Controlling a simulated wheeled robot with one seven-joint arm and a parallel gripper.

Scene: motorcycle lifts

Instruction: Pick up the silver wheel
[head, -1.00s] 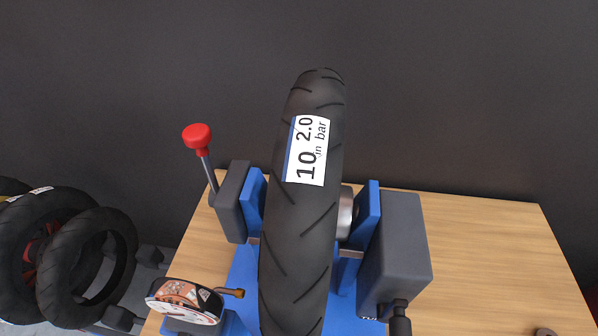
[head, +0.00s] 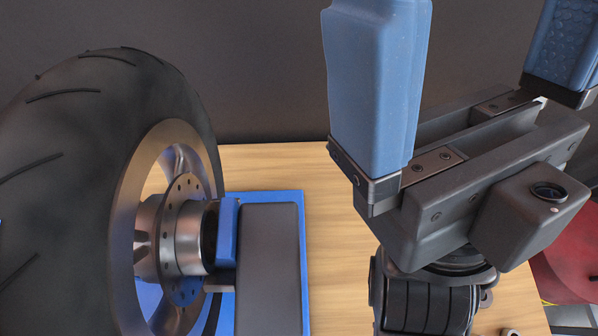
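A wheel with a silver rim and hub (head: 180,238) and a black tyre (head: 75,190) stands upright at the left in the head view. Its hub sits against a blue bracket (head: 226,240) of the stand, and the tyre's left part runs out of the picture. My gripper (head: 465,40) is raised to the right of the wheel, apart from it. Its two blue fingers are spread wide with nothing between them. The finger tips reach the top edge of the picture.
The wheel's stand has a dark grey block (head: 270,270) on a blue base (head: 303,225). It is on a wooden table (head: 340,215) with clear surface between the stand and my arm. A dark wall (head: 260,60) is behind. A red rounded thing (head: 575,260) is at the far right.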

